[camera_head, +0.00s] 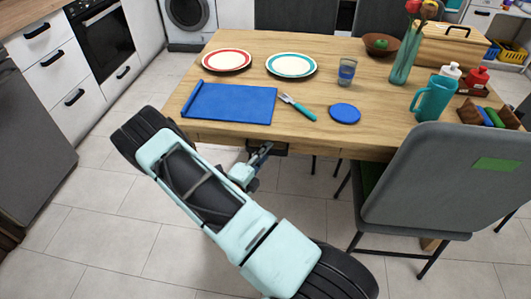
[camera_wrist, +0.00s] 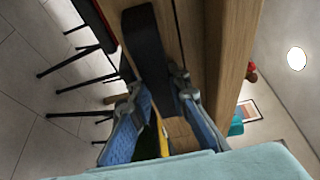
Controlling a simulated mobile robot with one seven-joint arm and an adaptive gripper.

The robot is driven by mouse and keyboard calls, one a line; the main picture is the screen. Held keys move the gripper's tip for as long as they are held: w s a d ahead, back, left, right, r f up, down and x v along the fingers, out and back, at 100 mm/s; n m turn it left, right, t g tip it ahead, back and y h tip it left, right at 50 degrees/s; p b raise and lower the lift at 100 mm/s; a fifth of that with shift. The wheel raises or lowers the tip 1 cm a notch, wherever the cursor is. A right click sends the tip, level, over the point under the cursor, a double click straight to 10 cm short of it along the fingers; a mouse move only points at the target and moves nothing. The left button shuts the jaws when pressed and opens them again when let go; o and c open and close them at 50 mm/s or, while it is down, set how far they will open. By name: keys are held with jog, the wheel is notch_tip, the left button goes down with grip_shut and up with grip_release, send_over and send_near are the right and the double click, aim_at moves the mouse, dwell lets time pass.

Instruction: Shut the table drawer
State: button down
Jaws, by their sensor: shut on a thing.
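The wooden table (camera_head: 330,112) has its drawer on the side facing me. The drawer's wooden front (camera_wrist: 190,35) shows in the wrist view, beside the table's edge. A dark handle (camera_wrist: 148,45) sits on it and runs down between my fingers. My gripper (camera_head: 266,149) is at the handle, just under the table's front edge. In the wrist view its two blue-padded fingers (camera_wrist: 165,120) stand on either side of the handle, shut on it. The drawer's inside is hidden in the head view, and I cannot tell how far it stands out.
A grey chair (camera_head: 440,185) stands right of my arm, close to the table. On the tabletop are a blue mat (camera_head: 232,103), two plates, a fork (camera_head: 297,107), a glass and a teal jug (camera_head: 433,98). The tiled floor left of my arm is clear.

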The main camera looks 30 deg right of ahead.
jog(key=c, duration=1.8)
grip_release()
jog(key=shift+w+d, duration=0.15)
jog(key=shift+w, duration=0.05)
jog(key=v, duration=1.2)
